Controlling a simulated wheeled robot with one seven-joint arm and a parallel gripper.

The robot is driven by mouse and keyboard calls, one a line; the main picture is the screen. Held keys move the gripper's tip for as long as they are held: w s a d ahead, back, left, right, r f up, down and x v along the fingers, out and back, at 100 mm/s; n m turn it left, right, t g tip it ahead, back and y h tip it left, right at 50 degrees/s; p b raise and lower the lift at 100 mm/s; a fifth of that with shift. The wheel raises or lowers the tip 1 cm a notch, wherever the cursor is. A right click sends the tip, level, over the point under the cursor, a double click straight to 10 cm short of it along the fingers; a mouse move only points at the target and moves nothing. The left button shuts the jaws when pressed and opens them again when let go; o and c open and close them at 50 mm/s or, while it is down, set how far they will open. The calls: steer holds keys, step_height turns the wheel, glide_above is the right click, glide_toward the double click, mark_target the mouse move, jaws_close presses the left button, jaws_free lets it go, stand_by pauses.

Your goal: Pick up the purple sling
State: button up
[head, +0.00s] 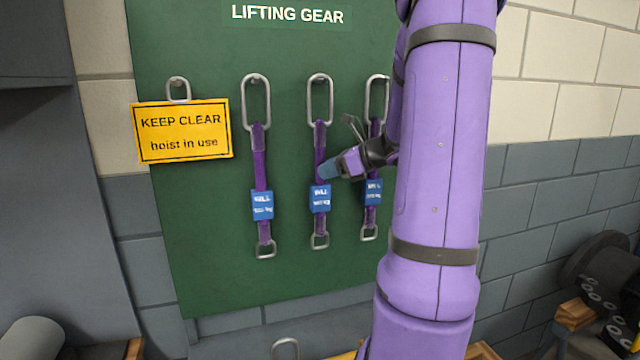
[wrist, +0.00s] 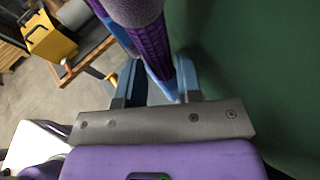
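Three purple slings hang side by side on a green board by long metal links: the left sling (head: 259,165), the middle sling (head: 320,150) and the right sling (head: 375,130). Each has a blue label and a small metal link at its lower end. My gripper (head: 328,171) is at the middle sling, just above its blue label. In the wrist view, the strap (wrist: 152,45) runs between the two blue fingertips of my gripper (wrist: 160,82), nearer the right one. The fingers look apart, with some room beside the strap. My arm partly hides the right sling.
A yellow "KEEP CLEAR" sign (head: 182,131) hangs on the board (head: 215,270) to the left of the slings. A dark round object (head: 600,270) is at the lower right. The wrist view shows a yellow object (wrist: 52,40) beyond open floor.

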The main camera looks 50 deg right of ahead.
mark_target(322, 144)
steer(key=shift+w+a+f, duration=0.2)
steer(key=shift+w, duration=0.25)
jaws_close()
steer(key=shift+r, duration=0.1)
steer(key=r, duration=0.4)
steer(key=s+r, duration=0.1)
steer(key=r, duration=0.2)
steer(key=shift+a, duration=0.35)
steer(key=s+a, duration=0.5)
steer(key=s, duration=0.3)
steer(key=s+a, duration=0.4)
steer(key=s, duration=0.4)
steer(key=shift+a, duration=0.4)
steer(key=shift+f, duration=0.1)
